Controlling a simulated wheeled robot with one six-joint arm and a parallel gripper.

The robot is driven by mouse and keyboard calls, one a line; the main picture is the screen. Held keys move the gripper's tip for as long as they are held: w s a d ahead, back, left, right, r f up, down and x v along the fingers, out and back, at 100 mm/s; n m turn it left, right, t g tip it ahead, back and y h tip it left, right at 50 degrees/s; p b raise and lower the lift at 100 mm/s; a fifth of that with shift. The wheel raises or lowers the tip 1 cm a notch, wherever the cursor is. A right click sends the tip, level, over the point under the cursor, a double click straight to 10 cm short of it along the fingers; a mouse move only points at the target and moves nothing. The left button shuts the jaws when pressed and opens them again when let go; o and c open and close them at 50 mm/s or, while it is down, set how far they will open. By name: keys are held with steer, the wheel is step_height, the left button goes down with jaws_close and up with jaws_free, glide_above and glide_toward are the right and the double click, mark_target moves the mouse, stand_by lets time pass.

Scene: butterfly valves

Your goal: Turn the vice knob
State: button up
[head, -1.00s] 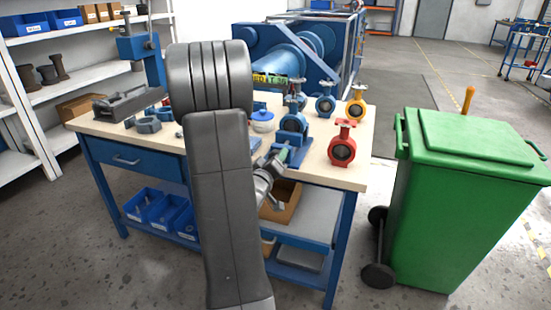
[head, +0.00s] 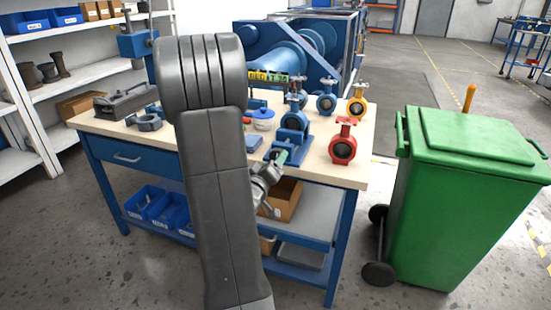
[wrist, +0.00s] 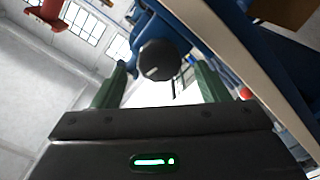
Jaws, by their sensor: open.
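A blue vice (head: 296,148) stands at the front edge of the workbench, with a blue butterfly valve (head: 292,122) at it. In the wrist view a dark round knob (wrist: 158,60) shows end-on, with a blue body behind it; it appears to be the vice knob. My gripper (wrist: 162,88) is open, its green fingers to either side of the knob in the picture. I cannot tell whether the knob is between the fingers or still beyond their tips. In the head view my gripper (head: 280,157) is at the vice's front, and the knob is hidden there.
A red valve (head: 343,148) stands right of the vice, with a yellow valve (head: 357,103) and another blue valve (head: 326,103) behind. A cardboard box (head: 285,200) sits on the shelf below my gripper. A green bin (head: 470,190) stands right of the workbench (head: 340,176).

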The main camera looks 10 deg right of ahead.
mark_target(276, 157)
steer(key=v, duration=1)
steer(key=x, duration=1.3)
steer(key=shift+w+d, duration=0.2)
steer(key=shift+w, duration=0.2)
